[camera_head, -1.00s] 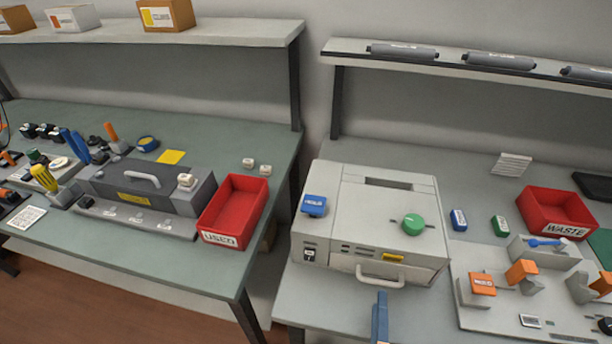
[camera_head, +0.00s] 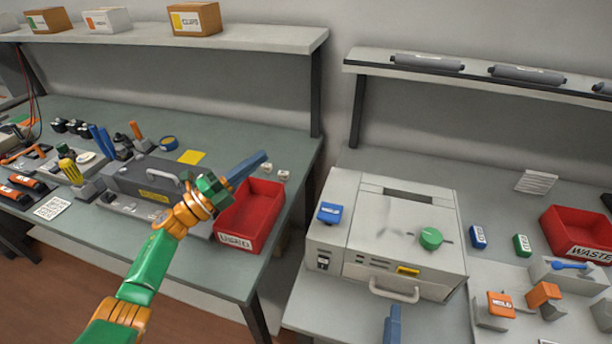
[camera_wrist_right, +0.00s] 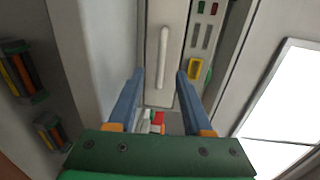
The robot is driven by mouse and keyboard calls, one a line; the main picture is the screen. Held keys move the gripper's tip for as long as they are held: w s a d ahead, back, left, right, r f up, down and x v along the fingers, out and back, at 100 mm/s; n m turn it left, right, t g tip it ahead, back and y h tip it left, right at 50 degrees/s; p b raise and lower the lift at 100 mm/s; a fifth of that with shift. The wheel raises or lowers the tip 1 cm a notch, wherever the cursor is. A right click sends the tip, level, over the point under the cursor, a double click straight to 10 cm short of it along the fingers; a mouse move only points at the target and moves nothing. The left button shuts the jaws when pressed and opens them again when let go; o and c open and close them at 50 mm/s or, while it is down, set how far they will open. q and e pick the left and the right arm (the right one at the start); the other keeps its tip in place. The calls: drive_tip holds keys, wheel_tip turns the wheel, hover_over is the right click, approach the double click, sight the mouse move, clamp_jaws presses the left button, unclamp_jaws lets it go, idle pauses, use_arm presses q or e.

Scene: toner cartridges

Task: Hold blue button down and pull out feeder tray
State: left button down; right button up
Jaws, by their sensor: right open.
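The grey printer-like machine (camera_head: 395,205) stands on the right-hand bench. The feeder tray's pale handle (camera_head: 396,291) is low on the front face; in the right wrist view the handle (camera_wrist_right: 163,58) lies ahead, between the lines of the fingers. My right gripper (camera_wrist_right: 160,75) is open and empty, apart from the handle; a blue finger shows in the head view (camera_head: 392,322). My left gripper (camera_head: 262,158) is in the air to the left of the machine, over the red USED bin; its finger gap cannot be made out.
A green knob (camera_head: 431,238) and a yellow tab (camera_head: 408,270) are on the machine. The red USED bin (camera_head: 235,241) is on the left bench. A red WASTE bin (camera_head: 590,250) and an orange-block fixture (camera_head: 500,304) stand right of the machine. A gap separates the benches.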

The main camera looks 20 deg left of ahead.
use_arm(q)
drive_tip(key=s+d+r+m+g, duration=0.2)
drive_tip(key=s+d+m+g, duration=0.1)
drive_tip(key=d+m+g, duration=0.75)
drive_tip(key=s+d+r+m+g, duration=0.25)
drive_tip(key=d+m+g, duration=0.45)
drive_tip(key=d+m, duration=0.5)
drive_tip(key=a+m+t+y, duration=0.2)
drive_tip(key=a+m+y, duration=0.4)
drive_tip(key=y, duration=0.4)
drive_tip(key=shift+n, duration=0.35)
drive_tip(key=f, duration=0.3)
drive_tip(key=w+f, duration=0.1)
drive_tip(key=f, duration=0.2)
drive_tip(key=shift+w+a, duration=0.1)
drive_tip(key=shift+w, duration=0.1)
drive_tip(key=shift+w+f+t, duration=0.1)
drive_tip(key=shift+f+t, duration=0.15)
drive_tip(key=shift+f, duration=0.1)
